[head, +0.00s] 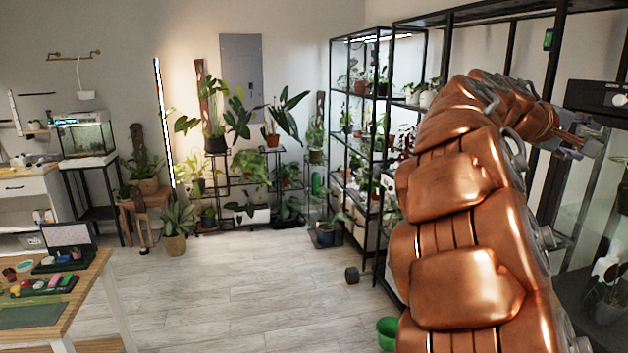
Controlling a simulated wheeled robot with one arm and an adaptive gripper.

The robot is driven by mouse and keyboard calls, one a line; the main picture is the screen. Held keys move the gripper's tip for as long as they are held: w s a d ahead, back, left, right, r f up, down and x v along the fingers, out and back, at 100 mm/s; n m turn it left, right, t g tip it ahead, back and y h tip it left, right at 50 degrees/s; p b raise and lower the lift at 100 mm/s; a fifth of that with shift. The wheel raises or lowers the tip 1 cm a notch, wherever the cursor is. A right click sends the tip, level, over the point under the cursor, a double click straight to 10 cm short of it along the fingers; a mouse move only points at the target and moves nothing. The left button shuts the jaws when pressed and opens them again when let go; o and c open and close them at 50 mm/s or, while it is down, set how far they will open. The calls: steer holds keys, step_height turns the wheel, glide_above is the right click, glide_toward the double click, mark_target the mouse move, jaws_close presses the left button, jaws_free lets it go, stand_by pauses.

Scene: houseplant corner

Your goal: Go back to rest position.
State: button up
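My arm rises through the right side of the head view, bent over at the top and reaching to the right. My gripper (583,140) is at the end of the arm, near the upper right, in front of the black shelving and a dark box-like unit. The gripper is small and seen from the side. I cannot tell whether its fingers are open or shut, and I see no object clearly in it.
Black metal shelves (393,60) with plants stand close behind my arm. A wooden table (78,290) with small colourful items is at the lower left. The middle floor (240,300) is clear.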

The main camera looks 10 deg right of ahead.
steer(key=s+a+f+y, duration=0.5)
steer(key=a+f, duration=0.6)
steer(key=f, duration=0.2)
steer(key=s+a+f+y, duration=0.5)
steer(key=a+f, duration=0.6)
steer(key=f, duration=0.2)
steer(key=s+a+f+g+y, duration=0.1)
steer(key=s+a+f+y, duration=0.1)
steer(key=s+a+f, duration=0.4)
steer(key=s+a+f+n+g+y, duration=0.1)
steer(key=s+a+f+y, duration=0.2)
steer(key=s+a+f, duration=0.4)
steer(key=s+a, duration=0.2)
steer(key=a, duration=0.4)
steer(key=shift+w, duration=0.1)
steer(key=shift+c, duration=0.7)
steer(key=shift+d, duration=0.1)
